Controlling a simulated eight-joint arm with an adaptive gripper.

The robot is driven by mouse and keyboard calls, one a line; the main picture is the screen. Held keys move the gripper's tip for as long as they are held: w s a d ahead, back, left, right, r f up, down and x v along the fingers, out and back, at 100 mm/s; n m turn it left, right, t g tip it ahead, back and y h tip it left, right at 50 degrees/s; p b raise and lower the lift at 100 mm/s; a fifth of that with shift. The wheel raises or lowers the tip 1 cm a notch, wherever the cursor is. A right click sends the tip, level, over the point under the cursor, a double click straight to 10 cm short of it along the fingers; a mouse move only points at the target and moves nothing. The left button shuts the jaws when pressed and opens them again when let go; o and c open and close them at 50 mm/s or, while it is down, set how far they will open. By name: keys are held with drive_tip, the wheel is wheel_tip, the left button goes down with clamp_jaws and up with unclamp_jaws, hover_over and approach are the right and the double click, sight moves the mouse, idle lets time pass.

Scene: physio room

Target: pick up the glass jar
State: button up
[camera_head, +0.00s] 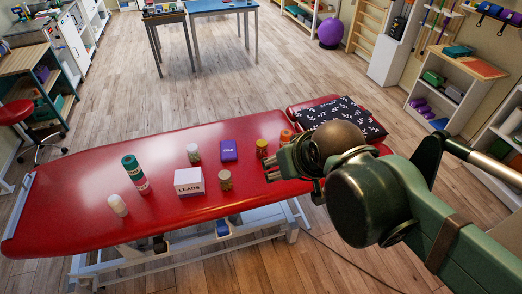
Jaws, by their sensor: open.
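Several small jar-like containers stand on the red treatment table (75,190). One whitish, see-through-looking jar (193,153) stands behind the white LEADS box. A brownish jar (225,180) stands right of that box, and a yellow-and-dark container (261,148) is farther right. I cannot tell for sure which is the glass jar. My gripper (268,168) is open over the right part of the table, just right of and nearer than the yellow-and-dark container. I see nothing between its fingers. My arm hides part of the table's right end.
The white LEADS box (188,182), a purple box (229,150), a green cylinder (135,174) and a pale bottle (118,205) share the table. An orange item (286,136) stands close behind my gripper. A patterned pillow (340,118) lies at the right end. The table's left end is clear.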

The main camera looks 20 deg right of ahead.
drive_tip(key=shift+o, duration=0.2)
drive_tip(key=shift+w+f, duration=0.1)
drive_tip(key=shift+w, duration=0.05)
drive_tip(key=w+a+f+m+g+h+b, duration=0.1)
drive_tip(key=w+a+f+m+h+b, duration=0.2)
drive_tip(key=w+f, duration=0.6)
drive_tip(key=w+f+m+h+b, duration=0.2)
drive_tip(key=w+f+h+b, duration=0.15)
drive_tip(key=w, duration=0.85)
drive_tip(key=w+a+f+m+h+b, duration=0.1)
drive_tip(key=w+a+f+b, duration=0.1)
drive_tip(key=w+a+f, duration=0.1)
drive_tip(key=w+a+f+m+t+h+b, duration=0.1)
drive_tip(key=w+a+f+m, duration=0.1)
drive_tip(key=f, duration=0.4)
drive_tip(key=w+a+f+m+h+b, duration=0.1)
drive_tip(key=w+a+f+b, duration=0.1)
drive_tip(key=w+a+f, duration=0.2)
drive_tip(key=shift+w+a+f+m+t+h+b, duration=0.15)
drive_tip(key=shift+a+f+m+t+h, duration=0.1)
drive_tip(key=shift+a, duration=0.2)
drive_tip(key=shift+a+f+m+t+h+b, duration=0.15)
drive_tip(key=shift+a+f, duration=0.1)
drive_tip(key=shift+a, duration=0.2)
drive_tip(key=shift+a+f+m+h, duration=0.25)
drive_tip(key=shift+a+f+m, duration=0.05)
drive_tip(key=shift+a+f, duration=0.2)
